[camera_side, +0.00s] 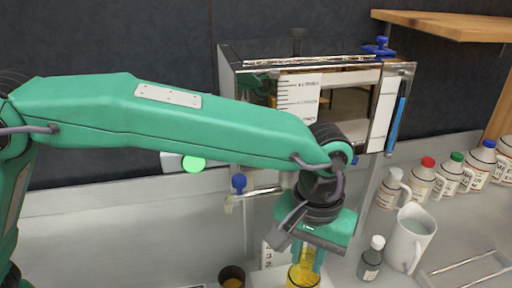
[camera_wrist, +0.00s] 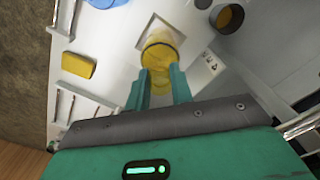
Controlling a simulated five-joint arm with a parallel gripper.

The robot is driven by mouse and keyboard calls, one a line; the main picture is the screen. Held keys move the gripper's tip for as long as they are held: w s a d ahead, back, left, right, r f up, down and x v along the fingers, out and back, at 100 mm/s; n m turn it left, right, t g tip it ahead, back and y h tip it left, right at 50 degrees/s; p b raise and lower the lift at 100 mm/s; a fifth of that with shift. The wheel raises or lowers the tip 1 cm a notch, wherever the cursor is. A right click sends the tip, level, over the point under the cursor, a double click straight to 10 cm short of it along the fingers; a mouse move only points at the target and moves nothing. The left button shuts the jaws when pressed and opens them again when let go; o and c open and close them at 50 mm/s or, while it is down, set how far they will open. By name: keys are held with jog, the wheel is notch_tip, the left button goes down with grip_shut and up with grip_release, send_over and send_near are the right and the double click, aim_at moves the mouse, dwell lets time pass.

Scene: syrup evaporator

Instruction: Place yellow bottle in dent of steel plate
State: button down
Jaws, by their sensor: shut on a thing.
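My gripper (camera_side: 308,256) points down at the bottom of the side view, shut on the yellow bottle (camera_side: 302,278), whose lower part is cut off by the frame edge. In the wrist view, my gripper's fingers (camera_wrist: 159,75) lie on either side of the yellow bottle (camera_wrist: 160,50). The pale steel plate (camera_wrist: 115,40) lies beyond it, with a square dent (camera_wrist: 153,24) partly covered by the bottle. The bottle overlaps the dent in this view; I cannot tell whether it touches the plate. A pale edge, probably of the plate (camera_side: 264,281), shows in the side view.
A dark cup (camera_wrist: 230,18) stands right of the plate; a yellow block (camera_wrist: 78,65) lies left. The glass-fronted evaporator (camera_side: 340,100) stands behind my arm. A small dark bottle (camera_side: 370,260), a white jug (camera_side: 410,240), several capped bottles (camera_side: 450,175) and a rack (camera_side: 465,268) stand right.

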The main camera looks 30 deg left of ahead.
jog(key=c, duration=1.2)
grip_release()
jog(key=shift+f, duration=0.1)
jog(key=shift+c, duration=0.2)
notch_tip(320, 180, up, 12)
jog(key=shift+r, duration=0.2)
